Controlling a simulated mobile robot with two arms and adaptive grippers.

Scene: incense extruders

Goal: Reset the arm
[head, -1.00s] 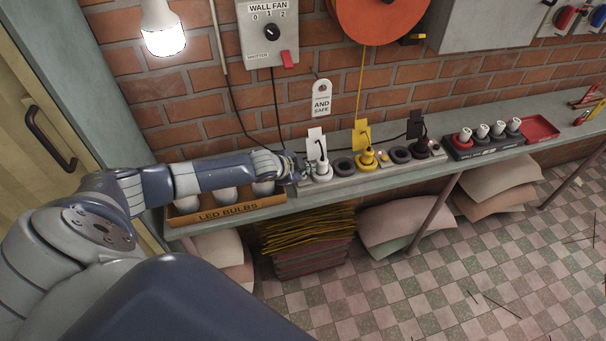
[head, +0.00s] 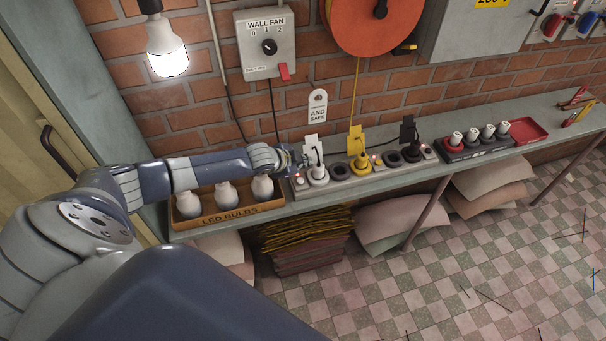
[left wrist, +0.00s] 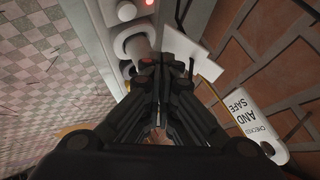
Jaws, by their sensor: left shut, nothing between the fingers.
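My left arm comes in from the left in the head view and reaches over the box of bulbs to the power strip (head: 341,171). My left gripper (head: 303,160) is at the strip's left end, close beside the white plug (head: 318,174). In the left wrist view the gripper (left wrist: 163,62) has its fingers together with nothing between them. The white plug (left wrist: 138,45) shows just past the fingertips there, with a white tag (left wrist: 191,53) next to it. I cannot tell whether the fingers touch the plug. My right gripper is not in view.
An LED bulbs box (head: 233,212) stands on the shelf below my forearm. A yellow plug (head: 361,163) and a black plug (head: 414,148) sit farther along the strip. A lit bulb (head: 167,52) hangs at upper left. A wall fan switch (head: 267,45) is above the gripper.

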